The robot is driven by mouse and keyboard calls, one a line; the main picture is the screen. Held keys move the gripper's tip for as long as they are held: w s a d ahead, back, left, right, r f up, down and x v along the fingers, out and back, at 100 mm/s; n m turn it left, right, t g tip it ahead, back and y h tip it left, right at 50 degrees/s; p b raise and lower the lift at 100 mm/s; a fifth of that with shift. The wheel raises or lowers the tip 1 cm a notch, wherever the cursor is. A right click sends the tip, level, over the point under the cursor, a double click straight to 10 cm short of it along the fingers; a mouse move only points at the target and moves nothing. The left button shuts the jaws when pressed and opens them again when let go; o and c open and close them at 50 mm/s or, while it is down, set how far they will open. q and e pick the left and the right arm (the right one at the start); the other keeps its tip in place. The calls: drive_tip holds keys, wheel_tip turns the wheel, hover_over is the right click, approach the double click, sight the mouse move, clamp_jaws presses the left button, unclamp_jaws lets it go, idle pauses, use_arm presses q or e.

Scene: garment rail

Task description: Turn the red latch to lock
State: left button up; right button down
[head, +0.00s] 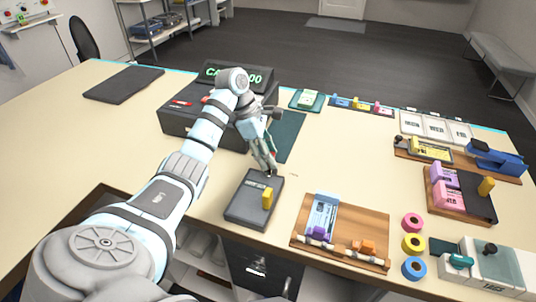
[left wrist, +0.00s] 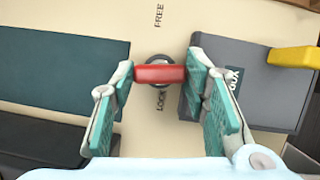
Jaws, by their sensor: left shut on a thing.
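The red latch (left wrist: 158,73) is a short bar on a dark round base, seen in the left wrist view. It lies across the picture, between the printed words FREE above it and LOCK below it. My left gripper (left wrist: 160,70) has one teal-padded finger at each end of the bar and is shut on it. In the head view my left gripper (head: 270,168) reaches down to the counter just behind a dark box, and it largely hides the latch there. My right gripper is not in view.
The dark box (head: 244,212) with a yellow knob (head: 267,199) stands close to the gripper. Behind are a cash register (head: 183,127) and a dark teal mat (head: 290,142). A wooden tray (head: 300,243) and tape rolls (head: 413,243) are at right. The counter's left side is mostly clear.

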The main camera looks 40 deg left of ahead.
use_arm(q)
drive_tip(key=shift+m+g, duration=0.3)
drive_tip(key=shift+m, duration=0.6)
drive_tip(key=shift+f, duration=0.1)
drive_tip(key=o, duration=1.1)
drive_tip(key=shift+o, duration=0.2)
